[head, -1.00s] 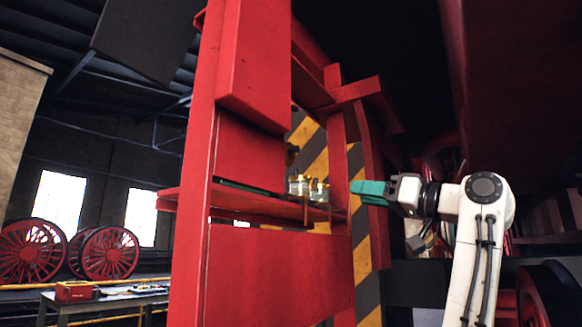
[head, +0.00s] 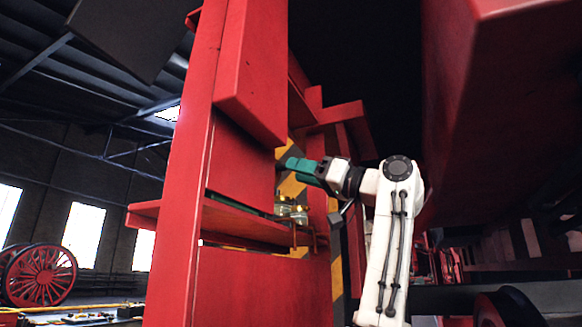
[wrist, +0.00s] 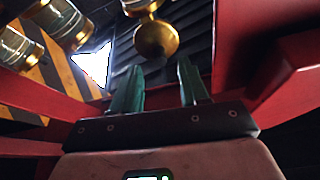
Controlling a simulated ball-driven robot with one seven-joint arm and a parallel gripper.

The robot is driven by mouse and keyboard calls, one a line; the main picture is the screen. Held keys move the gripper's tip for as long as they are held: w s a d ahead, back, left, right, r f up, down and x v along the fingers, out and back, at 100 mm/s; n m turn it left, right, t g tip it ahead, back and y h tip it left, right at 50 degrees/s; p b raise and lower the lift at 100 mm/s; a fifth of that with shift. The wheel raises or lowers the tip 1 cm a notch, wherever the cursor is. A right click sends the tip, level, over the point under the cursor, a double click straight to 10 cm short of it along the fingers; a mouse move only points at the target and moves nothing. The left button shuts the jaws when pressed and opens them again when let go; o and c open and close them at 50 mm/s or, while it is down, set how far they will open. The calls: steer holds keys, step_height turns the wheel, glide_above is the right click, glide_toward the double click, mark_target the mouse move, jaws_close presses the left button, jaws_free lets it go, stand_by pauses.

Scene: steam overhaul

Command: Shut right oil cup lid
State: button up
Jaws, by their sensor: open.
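Two small glass oil cups with brass fittings, the left one (head: 282,209) and the right one (head: 300,215), stand on the red shelf. They are too small there to tell how their lids sit. In the wrist view a glass cup with brass ends (wrist: 60,22) shows at upper left, another at the left edge (wrist: 15,45). A round brass piece (wrist: 156,40) hangs at top centre, just beyond my fingertips; I cannot tell whether it is a lid. My gripper (wrist: 158,78) is open and empty, its green fingers apart. In the head view my gripper (head: 291,164) is above the cups.
A red upright plate (head: 250,75) stands left of my gripper, and the red shelf (head: 235,222) runs below it. A yellow-black striped panel (head: 293,187) is behind. A large red beam (head: 495,90) overhangs at right.

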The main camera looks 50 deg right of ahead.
mark_target(278, 174)
steer(key=shift+x, duration=1.45)
jaws_close()
